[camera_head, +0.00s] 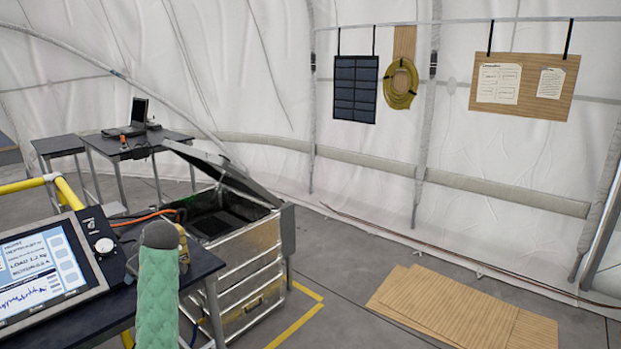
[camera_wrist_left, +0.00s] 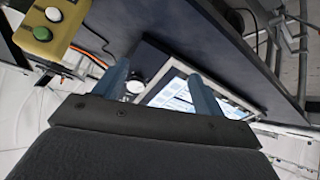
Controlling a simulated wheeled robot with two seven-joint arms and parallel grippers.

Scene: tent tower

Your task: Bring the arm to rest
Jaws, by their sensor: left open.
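My left arm (camera_head: 157,290), in a green quilted sleeve with a grey rounded end, rises from the bottom of the head view in front of the dark table. Its fingers cannot be made out there. In the left wrist view my left gripper (camera_wrist_left: 157,73) shows two blue fingers spread apart with nothing held between them. Beyond the fingers are the dark tabletop (camera_wrist_left: 165,30) and a screen panel (camera_wrist_left: 178,95) with a round knob. My right gripper is in neither view.
A yellow button box (camera_wrist_left: 48,35) is by the table; part of it shows behind my arm (camera_head: 183,243). The screen panel (camera_head: 45,270) stands left of my arm. An open metal case (camera_head: 245,250) is just beyond. Wooden boards (camera_head: 465,310) lie on the floor at right.

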